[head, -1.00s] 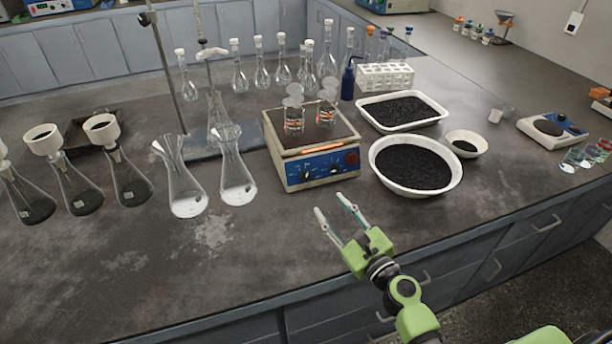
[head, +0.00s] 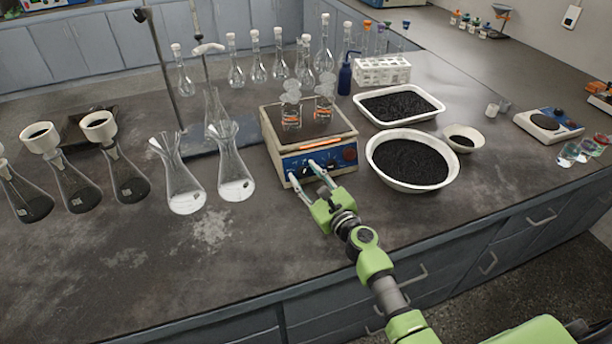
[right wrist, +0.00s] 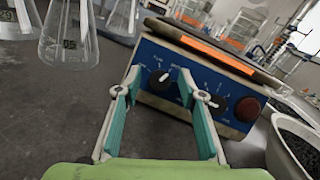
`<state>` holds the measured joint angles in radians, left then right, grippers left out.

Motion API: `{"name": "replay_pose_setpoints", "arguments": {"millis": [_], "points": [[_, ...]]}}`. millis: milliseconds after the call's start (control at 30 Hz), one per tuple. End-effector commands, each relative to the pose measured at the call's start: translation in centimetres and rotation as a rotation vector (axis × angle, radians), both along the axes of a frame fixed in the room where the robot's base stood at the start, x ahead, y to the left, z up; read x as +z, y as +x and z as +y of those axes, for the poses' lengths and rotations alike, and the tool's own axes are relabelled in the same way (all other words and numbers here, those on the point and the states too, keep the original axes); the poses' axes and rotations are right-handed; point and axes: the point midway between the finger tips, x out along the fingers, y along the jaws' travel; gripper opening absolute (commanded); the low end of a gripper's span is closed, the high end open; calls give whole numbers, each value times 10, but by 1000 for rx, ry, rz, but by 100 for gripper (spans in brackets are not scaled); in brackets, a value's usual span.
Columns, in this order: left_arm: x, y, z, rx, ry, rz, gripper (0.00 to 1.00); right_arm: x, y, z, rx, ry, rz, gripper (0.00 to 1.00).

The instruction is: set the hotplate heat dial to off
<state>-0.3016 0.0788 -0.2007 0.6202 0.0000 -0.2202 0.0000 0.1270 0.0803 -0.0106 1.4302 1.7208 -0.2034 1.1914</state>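The hotplate (head: 283,145) stands mid-bench with a blue front panel, two black dials and a red knob at the right. In the right wrist view, the left dial (right wrist: 158,82) has a white pointer tilted to the upper right; the right dial (right wrist: 218,108) is partly behind a finger. The panel lettering is too small to read, so I cannot tell which dial is heat. My right gripper (head: 303,171) is open at the panel; its fingers lie either side of the left dial in the wrist view. Contact cannot be told. My left gripper is not in view.
Glass vessels stand on the hotplate's top, above a glowing orange strip (right wrist: 205,47). A white bowl of black grains (head: 372,165) is close on the right. Conical flasks (head: 235,175) stand on the left. The bench front is clear.

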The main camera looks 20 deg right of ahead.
Motion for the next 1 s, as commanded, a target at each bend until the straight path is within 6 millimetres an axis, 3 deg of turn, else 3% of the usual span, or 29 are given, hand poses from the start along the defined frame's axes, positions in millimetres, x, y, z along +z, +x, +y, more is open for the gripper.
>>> {"name": "replay_pose_setpoints", "arguments": {"millis": [67,200,667,1000], "points": [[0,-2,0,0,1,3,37,0,0,0,0,0,0,32],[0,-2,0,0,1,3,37,0,0,0,0,0,0,0],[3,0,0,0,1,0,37,0,0,-1,29,-70,-2,0],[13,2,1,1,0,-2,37,2,0,-2,126,-316,-9,0]]}}
